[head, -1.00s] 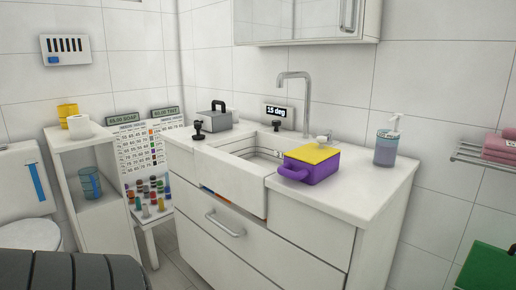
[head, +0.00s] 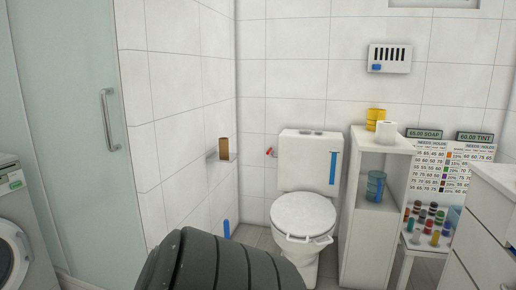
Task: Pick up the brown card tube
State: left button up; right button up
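The brown card tube (head: 224,147) stands upright at a small shelf or holder (head: 222,157) on the left wall, near the corner and left of the toilet. It is small in the head view, so I cannot tell exactly how it is held there. Neither of my grippers shows in the head view, so their distance from the tube cannot be seen.
A dark grey ribbed form (head: 215,265) fills the lower middle and hides the floor; I cannot tell what it is. The toilet (head: 303,215) stands in the corner. A white shelf unit (head: 377,215) stands right of it. A washing machine (head: 12,240) is far left.

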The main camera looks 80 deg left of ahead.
aim_at(224, 143)
jog(key=u, duration=2.85)
jog(key=i+l+z, duration=0.2)
jog(key=i, duration=0.35)
